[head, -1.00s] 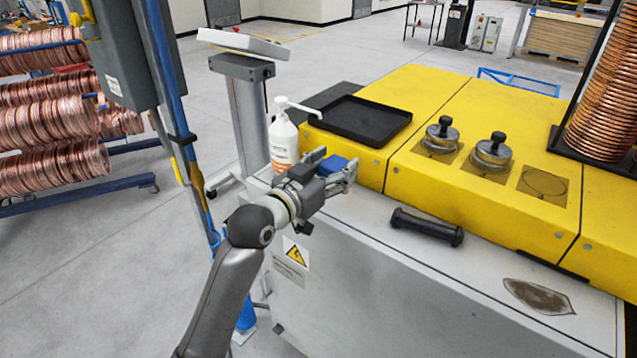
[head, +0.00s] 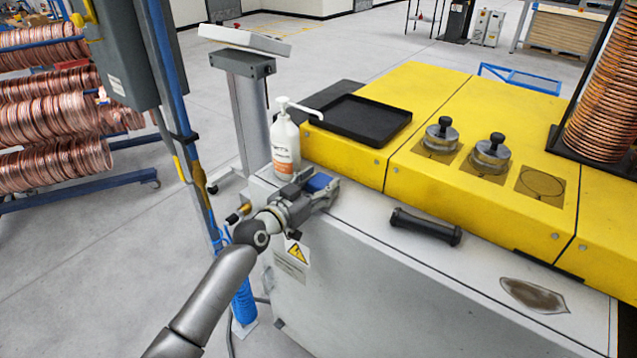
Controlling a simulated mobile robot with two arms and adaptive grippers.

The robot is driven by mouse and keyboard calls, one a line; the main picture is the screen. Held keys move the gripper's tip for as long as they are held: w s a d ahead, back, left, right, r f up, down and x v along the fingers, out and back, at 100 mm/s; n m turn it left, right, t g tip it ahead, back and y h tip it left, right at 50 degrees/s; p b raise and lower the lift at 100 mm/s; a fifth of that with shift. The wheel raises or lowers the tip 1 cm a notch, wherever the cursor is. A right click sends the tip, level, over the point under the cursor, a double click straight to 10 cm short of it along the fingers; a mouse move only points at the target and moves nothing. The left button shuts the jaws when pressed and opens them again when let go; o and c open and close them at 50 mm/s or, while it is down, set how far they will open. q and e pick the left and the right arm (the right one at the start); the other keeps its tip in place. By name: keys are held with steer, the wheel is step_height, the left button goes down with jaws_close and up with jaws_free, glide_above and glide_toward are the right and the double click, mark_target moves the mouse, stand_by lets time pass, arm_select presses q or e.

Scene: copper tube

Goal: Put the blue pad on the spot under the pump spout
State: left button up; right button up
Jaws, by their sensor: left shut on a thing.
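The blue pad (head: 318,182) is between the fingers of my left gripper (head: 322,191), which is shut on it. The gripper is low over the left end of the white cabinet top, just in front of the pump bottle. I cannot tell whether the pad touches the surface. The white pump bottle (head: 285,150) with an orange label stands upright there. Its spout (head: 306,109) points right, toward the yellow housing. The spot under the spout is not clearly visible; the gripper and pad partly cover that area. My right gripper is not in view.
A black tray (head: 358,119) and two metal weights (head: 441,134) sit on the yellow housing (head: 425,95). A black handle (head: 426,226) and a brown stain (head: 534,295) lie on the white cabinet top (head: 375,215). A grey post stands behind the bottle.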

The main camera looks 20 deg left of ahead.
arm_select(q)
steer(key=shift+f, duration=0.2)
steer(key=o, duration=0.7)
steer(key=shift+r, duration=0.1)
steer(key=shift+c, duration=0.2)
steer(key=shift+o, duration=1.4)
